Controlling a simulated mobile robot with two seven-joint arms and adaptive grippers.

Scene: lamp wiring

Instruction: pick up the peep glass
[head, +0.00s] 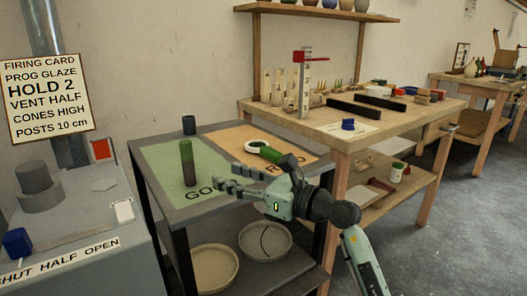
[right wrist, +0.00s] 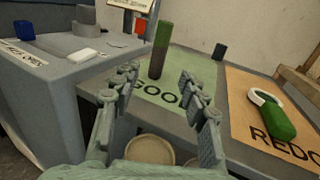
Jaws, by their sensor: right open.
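What looks like the peep glass, a white ring with a green handle (head: 270,152), lies flat on the orange REDO half of the grey table. It also shows at the right of the right wrist view (right wrist: 272,115). My right gripper (head: 229,178) is open and empty, with its fingers apart over the front of the table. In the right wrist view its fingers (right wrist: 159,80) point toward the green GOOD half, and the ringed thing lies to the right of them. My left gripper is out of view.
Round dishes (head: 263,241) sit on the shelf below. A grey cabinet (head: 75,225) stands left; a wooden workbench (head: 400,120) stands right.

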